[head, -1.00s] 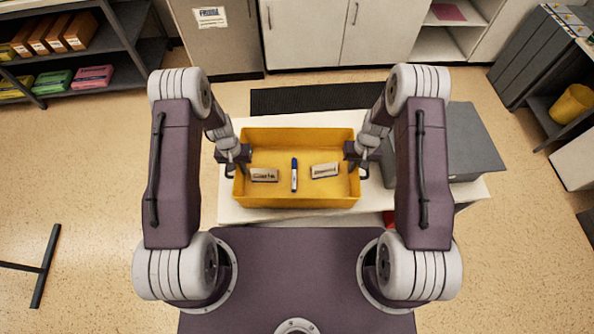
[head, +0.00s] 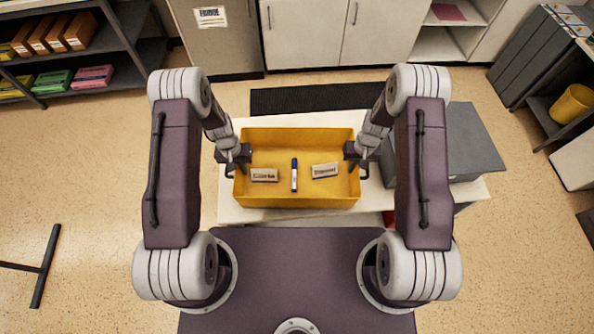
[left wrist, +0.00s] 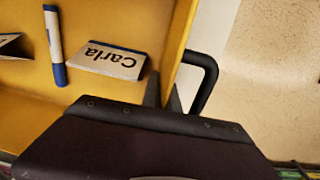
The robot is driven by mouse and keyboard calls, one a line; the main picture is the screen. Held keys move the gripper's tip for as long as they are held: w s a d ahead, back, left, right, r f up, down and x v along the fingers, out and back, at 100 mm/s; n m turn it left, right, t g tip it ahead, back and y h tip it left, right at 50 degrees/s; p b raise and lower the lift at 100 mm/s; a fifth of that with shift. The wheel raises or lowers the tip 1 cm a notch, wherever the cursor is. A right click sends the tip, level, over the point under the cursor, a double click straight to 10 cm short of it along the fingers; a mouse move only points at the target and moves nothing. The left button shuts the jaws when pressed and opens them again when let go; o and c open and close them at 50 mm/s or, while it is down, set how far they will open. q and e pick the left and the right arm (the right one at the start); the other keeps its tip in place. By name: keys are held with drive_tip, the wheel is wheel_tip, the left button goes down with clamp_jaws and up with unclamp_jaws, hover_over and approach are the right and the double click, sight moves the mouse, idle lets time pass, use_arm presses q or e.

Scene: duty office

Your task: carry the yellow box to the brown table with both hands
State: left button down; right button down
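The yellow box (head: 297,200) is an open tray standing on a white table (head: 260,214). It has a dark handle at each end and holds a blue-and-white marker (head: 294,175) and two name blocks (head: 264,175) (head: 325,170). My left gripper (head: 241,168) is at its left end. In the left wrist view its fingers (left wrist: 164,95) sit close on both sides of the box's end wall, beside the black handle (left wrist: 208,75). My right gripper (head: 352,165) is at the right end; its fingers are too small and hidden to read. I cannot make out a brown table.
A grey box-like case (head: 472,145) stands on the white table right of the yellow box. A dark mat (head: 320,99) lies behind, before white cabinets (head: 305,35). Shelves (head: 125,72) stand at back left, a dark cabinet (head: 530,50) at back right. Floor at left is mostly clear.

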use_arm(q)
drive_tip(key=shift+w+r, duration=0.1)
drive_tip(key=shift+r, duration=0.05)
use_arm(e)
drive_tip(key=shift+r, duration=0.1)
idle(0.4)
